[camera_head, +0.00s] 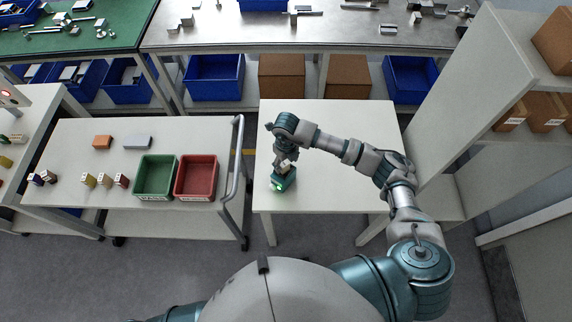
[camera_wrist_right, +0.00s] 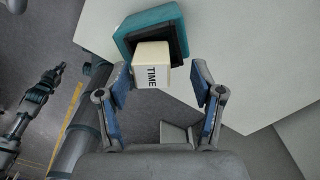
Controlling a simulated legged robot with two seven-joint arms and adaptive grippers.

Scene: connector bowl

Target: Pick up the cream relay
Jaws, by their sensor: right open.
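The cream relay (camera_wrist_right: 152,68) is a small block with "TIME" printed on its side. In the wrist view it stands at a teal holder (camera_wrist_right: 133,25) with a dark inner part; whether it is seated in it I cannot tell. In the head view the teal holder (camera_head: 287,182) is at the left edge of the white table, with the relay (camera_head: 285,168) partly hidden by the gripper. My right gripper (camera_wrist_right: 160,75) is open, its blue-padded fingers on either side of the relay with gaps showing. In the head view the right gripper (camera_head: 283,162) is just above the holder.
The white table (camera_head: 335,180) is otherwise bare. A cart (camera_head: 75,140) to the left carries a green bin (camera_head: 155,158), a red bin (camera_head: 215,178) and several small blocks; its upright handle (camera_head: 237,160) is near the gripper. Shelving (camera_head: 465,95) stands at the right.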

